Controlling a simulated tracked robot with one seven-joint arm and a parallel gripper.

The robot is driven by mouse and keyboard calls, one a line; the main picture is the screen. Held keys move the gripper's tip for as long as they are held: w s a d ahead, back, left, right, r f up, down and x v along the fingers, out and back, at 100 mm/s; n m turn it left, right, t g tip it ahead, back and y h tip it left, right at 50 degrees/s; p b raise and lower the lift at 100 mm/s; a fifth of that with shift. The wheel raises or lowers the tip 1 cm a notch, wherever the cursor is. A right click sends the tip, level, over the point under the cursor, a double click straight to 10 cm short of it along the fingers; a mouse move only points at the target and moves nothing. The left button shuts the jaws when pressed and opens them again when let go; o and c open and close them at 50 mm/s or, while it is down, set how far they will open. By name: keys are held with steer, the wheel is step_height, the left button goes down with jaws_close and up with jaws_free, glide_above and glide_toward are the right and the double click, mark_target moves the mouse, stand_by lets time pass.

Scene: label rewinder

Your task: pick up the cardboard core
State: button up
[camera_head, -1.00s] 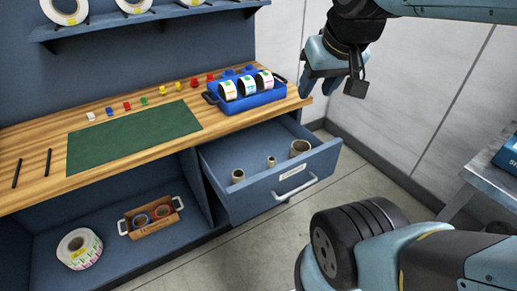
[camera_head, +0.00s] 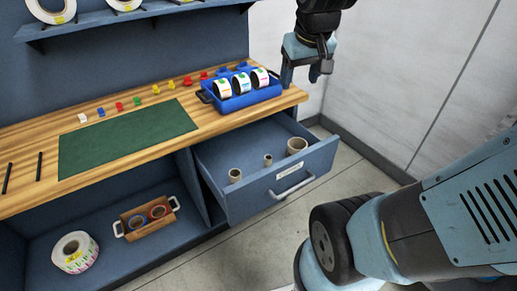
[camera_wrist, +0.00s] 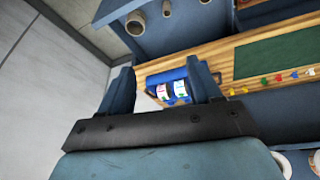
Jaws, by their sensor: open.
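Three tan cardboard cores stand in the open blue drawer (camera_head: 255,195): a medium one (camera_head: 235,175) at left, a small one (camera_head: 268,160) in the middle and a wide one (camera_head: 297,146) at right. My gripper (camera_head: 300,79) is above and behind the drawer, near the bench's right end, empty and apart from the cores. In the wrist view my gripper (camera_wrist: 163,82) has its fingers spread. The wide core (camera_wrist: 135,25) shows at the top there, with the medium core (camera_wrist: 197,2) cut by the frame edge.
A blue tray (camera_head: 254,102) of label rolls stands on the bench near my gripper. A green mat (camera_head: 125,140) and several small coloured pieces lie to its left. A brown tray (camera_head: 133,231) and a label roll (camera_head: 75,253) sit on the lower shelf. Floor in front is clear.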

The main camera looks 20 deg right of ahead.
steer(key=w+f+g, duration=0.1)
steer(key=w+f, duration=0.5)
steer(key=w, duration=0.2)
steer(key=n+g, duration=0.2)
glide_above(268, 164)
steer(key=d, duration=0.1)
step_height(268, 164, down, 16)
steer(key=shift+n+g+y, duration=0.3)
steer(key=shift+n+g, duration=0.2)
steer(key=shift+g, duration=0.2)
steer(key=f, duration=0.7)
steer(key=w+f, duration=0.1)
steer(key=f, duration=0.6)
steer(key=w+f, duration=0.1)
steer(key=f, duration=0.5)
steer(key=shift+w+a+f, duration=0.1)
steer(key=shift+a+f, duration=0.1)
steer(key=shift+f, duration=0.2)
steer(key=f, duration=0.4)
steer(key=shift+s, duration=0.4)
steer(key=shift+f, duration=0.75)
steer(key=shift+c, duration=0.4)
steer(key=c, duration=1)
steer(key=shift+r, duration=0.1)
